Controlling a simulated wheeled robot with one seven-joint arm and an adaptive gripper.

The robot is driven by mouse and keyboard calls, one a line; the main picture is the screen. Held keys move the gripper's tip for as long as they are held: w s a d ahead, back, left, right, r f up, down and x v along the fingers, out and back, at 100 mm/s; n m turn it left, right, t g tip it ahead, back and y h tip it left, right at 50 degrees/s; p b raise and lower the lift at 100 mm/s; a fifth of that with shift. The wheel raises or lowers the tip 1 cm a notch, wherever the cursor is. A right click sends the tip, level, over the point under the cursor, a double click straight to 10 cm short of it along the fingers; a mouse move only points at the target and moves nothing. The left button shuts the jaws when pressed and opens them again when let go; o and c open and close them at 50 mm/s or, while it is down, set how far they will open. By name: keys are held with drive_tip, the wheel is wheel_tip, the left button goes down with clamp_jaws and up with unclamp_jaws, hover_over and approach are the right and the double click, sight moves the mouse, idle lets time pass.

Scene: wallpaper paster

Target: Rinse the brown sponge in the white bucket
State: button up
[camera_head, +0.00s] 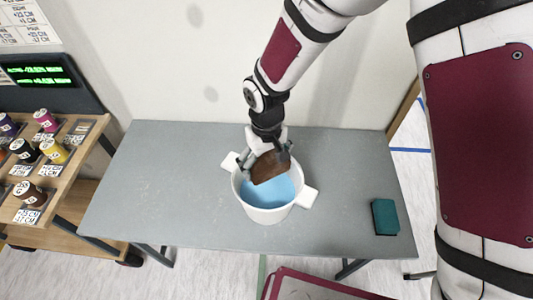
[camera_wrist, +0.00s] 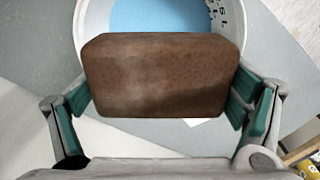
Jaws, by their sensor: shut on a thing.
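The brown sponge (camera_head: 269,168) is held by my gripper (camera_head: 266,160) at the back part of the opening of the white bucket (camera_head: 267,215). The bucket has two side handles and holds blue water (camera_head: 268,191). In the wrist view the sponge (camera_wrist: 160,75) sits between the two green-padded fingers of my gripper (camera_wrist: 162,100), gripped at both ends. The blue water (camera_wrist: 160,15) and the bucket's rim (camera_wrist: 92,25) show beyond it. The sponge's lower edge seems at or just above the water; I cannot tell whether it touches.
The bucket stands on a grey table (camera_head: 150,190) with free room on its left. A teal block (camera_head: 385,217) lies near the table's right end. A wooden rack (camera_head: 75,155) with several labelled spools stands at the left. A pale wall is behind the table.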

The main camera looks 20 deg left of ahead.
wheel_tip(320, 180, down, 11)
drive_tip(key=b, duration=0.3)
drive_tip(key=shift+r, duration=0.2)
idle(0.4)
drive_tip(key=shift+f, duration=1.5)
idle(0.6)
drive_tip(key=shift+a+r, duration=0.1)
drive_tip(key=shift+a, duration=1.25)
drive_tip(key=shift+d, duration=2.75)
